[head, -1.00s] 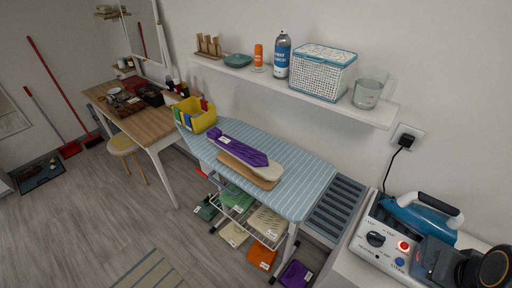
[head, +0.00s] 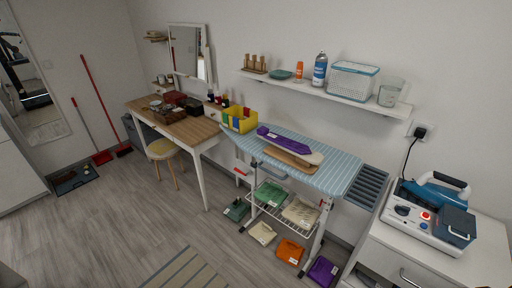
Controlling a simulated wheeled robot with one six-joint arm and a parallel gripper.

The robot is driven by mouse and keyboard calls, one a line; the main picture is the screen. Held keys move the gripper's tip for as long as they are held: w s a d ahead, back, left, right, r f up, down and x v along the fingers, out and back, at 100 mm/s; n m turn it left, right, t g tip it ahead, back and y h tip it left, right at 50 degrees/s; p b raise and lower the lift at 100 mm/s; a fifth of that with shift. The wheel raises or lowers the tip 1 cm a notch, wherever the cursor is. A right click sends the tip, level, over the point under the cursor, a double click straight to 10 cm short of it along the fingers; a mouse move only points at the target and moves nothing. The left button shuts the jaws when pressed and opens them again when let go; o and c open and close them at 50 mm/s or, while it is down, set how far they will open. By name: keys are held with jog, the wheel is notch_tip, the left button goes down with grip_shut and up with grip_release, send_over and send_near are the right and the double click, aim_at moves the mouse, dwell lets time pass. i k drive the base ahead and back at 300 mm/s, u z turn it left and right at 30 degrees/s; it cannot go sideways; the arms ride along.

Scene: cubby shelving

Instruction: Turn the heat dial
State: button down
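The heat dial, most likely the black round knob (head: 402,210), sits on the left of the front panel of a white and blue steam iron station (head: 397,222). A red button (head: 426,216) and a small blue button (head: 423,226) are to its right on the same panel. A blue iron with a white handle (head: 440,180) rests on top of the station. The dial's marks are too small to read here. My gripper is not in view.
The station stands on a white drawer cabinet (head: 390,255) in the right corner. A striped ironing board (head: 335,180) with a purple cloth (head: 285,141) is left of it. A shelf (head: 350,98) hangs above. Grey floor (head: 120,225) is open at left.

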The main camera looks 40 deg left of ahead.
aim_at(402, 210)
jog(key=u, duration=1.4)
jog(key=i, duration=0.95)
jog(key=u, duration=1.35)
jog(key=k, duration=1.15)
jog(key=z, duration=1.75)
jog(key=i, duration=0.55)
jog(key=z, duration=0.05)
